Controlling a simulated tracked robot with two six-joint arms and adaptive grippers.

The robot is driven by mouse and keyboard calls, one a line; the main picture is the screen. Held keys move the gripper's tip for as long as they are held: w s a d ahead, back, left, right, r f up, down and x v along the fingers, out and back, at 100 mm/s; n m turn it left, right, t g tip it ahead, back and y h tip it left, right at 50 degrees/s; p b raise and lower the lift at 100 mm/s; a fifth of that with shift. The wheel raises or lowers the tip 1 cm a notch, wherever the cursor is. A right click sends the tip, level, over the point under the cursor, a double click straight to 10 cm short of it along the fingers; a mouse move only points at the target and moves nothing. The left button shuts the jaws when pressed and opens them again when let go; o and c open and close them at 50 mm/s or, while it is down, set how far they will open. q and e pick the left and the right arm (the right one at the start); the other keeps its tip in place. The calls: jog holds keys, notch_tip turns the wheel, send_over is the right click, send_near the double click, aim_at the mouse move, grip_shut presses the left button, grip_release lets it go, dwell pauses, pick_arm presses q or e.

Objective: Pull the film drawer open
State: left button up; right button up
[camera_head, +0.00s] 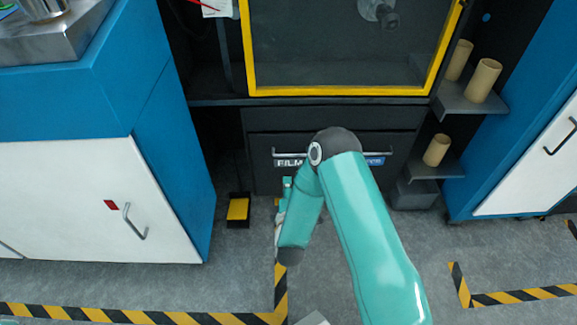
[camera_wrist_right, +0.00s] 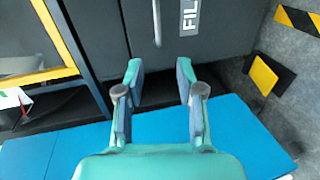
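The film drawer (camera_head: 260,180) is a dark front panel under the yellow-framed window, with a white FILM label (camera_head: 288,162) and a pale bar handle (camera_head: 388,151). It looks shut. My right arm covers the middle of the handle. My right gripper (camera_head: 287,187) is partly hidden, low in front of the drawer's left part. In the right wrist view the gripper (camera_wrist_right: 160,80) is open and empty. The handle's end (camera_wrist_right: 157,28) lies ahead, roughly in line with the gap between the fingers, apart from them. The FILM label (camera_wrist_right: 189,15) is beside it. My left gripper is not in view.
A blue and white cabinet (camera_head: 90,190) stands close on the left. A yellow and black pedal-like block (camera_head: 238,209) sits on the floor by the drawer. Cardboard tubes (camera_head: 483,80) stand on shelves at right. Grey floor with striped tape (camera_head: 130,317) is open in front.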

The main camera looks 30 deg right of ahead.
aim_at(289, 145)
jog(key=b+x, duration=0.4)
jog(key=x, duration=1.3)
jog(key=shift+r, duration=0.2)
jog(key=shift+s, duration=0.1)
grip_shut()
